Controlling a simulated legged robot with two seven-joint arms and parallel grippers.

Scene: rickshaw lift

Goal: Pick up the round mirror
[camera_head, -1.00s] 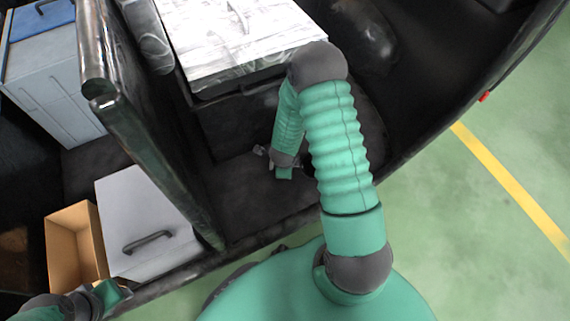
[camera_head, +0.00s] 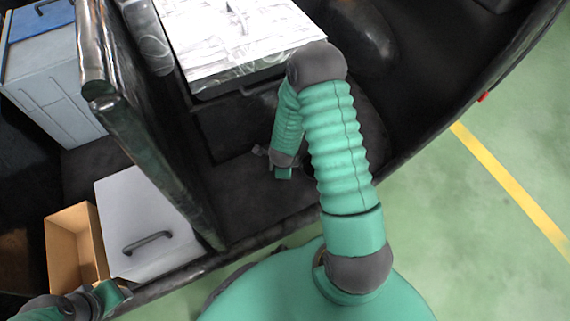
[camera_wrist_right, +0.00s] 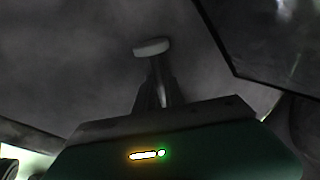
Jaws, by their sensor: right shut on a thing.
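In the right wrist view, a small pale rounded disc (camera_wrist_right: 151,46), seen nearly edge-on, is at the tips of my right gripper (camera_wrist_right: 152,62). It looks like the round mirror, though its face is hidden. The fingers are close together and shut on it, over a dark floor. In the head view my right gripper (camera_head: 264,153) hangs low over the dark cart floor, below the white-topped box; the disc is too small to make out there. My left gripper (camera_head: 112,293) is at the lower left edge, and its fingers cannot be made out.
A dark upright panel (camera_head: 140,140) stands left of my right arm. A white-topped box (camera_head: 235,45) is above the gripper. A grey lidded box (camera_head: 148,225), an open cardboard box (camera_head: 75,250) and a blue-grey bin (camera_head: 50,85) stand at left. Green floor is clear at right.

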